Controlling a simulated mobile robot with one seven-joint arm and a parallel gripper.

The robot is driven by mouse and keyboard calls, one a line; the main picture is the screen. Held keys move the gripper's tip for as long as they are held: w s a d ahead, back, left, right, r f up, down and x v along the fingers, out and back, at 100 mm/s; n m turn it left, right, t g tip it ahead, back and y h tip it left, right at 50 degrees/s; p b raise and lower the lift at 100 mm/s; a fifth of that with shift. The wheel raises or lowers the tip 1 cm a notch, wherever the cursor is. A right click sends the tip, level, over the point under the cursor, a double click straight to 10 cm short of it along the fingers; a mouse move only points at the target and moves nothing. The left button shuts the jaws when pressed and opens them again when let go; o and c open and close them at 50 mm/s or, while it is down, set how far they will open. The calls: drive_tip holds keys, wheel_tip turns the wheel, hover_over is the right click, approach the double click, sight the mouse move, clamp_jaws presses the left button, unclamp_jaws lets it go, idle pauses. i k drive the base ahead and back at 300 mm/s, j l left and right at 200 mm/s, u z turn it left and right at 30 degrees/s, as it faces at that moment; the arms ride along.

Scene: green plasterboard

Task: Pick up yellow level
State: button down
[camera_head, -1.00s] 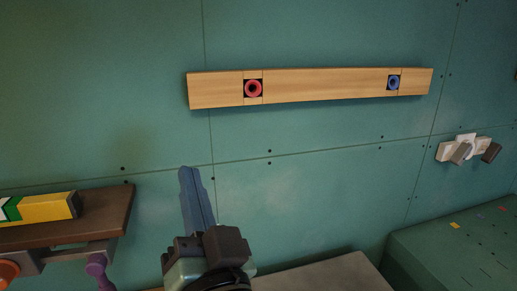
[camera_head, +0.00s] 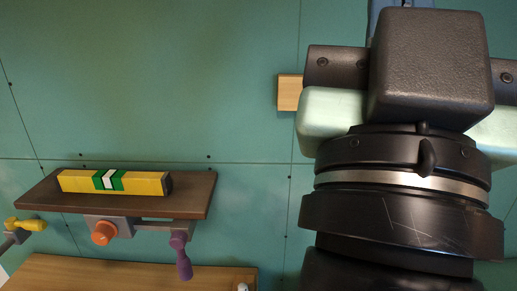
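The yellow level (camera_head: 148,183) is a yellow bar with a green and white middle and a dark end cap. It lies lengthwise on a brown wall shelf (camera_head: 190,200) at the left of the head view. My gripper (camera_head: 385,15) is seen from behind at the upper right, large and close to the camera. It is to the right of the level and apart from it. Its fingertips are mostly hidden behind its own body or cut off by the top edge, so its opening does not show.
Under the shelf hang an orange knob (camera_head: 104,233), a purple handle (camera_head: 181,255) and a yellow handle (camera_head: 28,224). A wooden surface (camera_head: 120,275) lies below. A wooden wall strip (camera_head: 289,92) shows beside my gripper. The green wall above the shelf is clear.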

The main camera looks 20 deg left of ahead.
sight(114, 182)
drive_tip(key=i+j, duration=0.1)
drive_tip(key=i, duration=0.25)
drive_tip(key=i+j, duration=0.15)
drive_tip(key=i, duration=0.15)
drive_tip(key=i+u, duration=0.15)
drive_tip(key=u, duration=1.9)
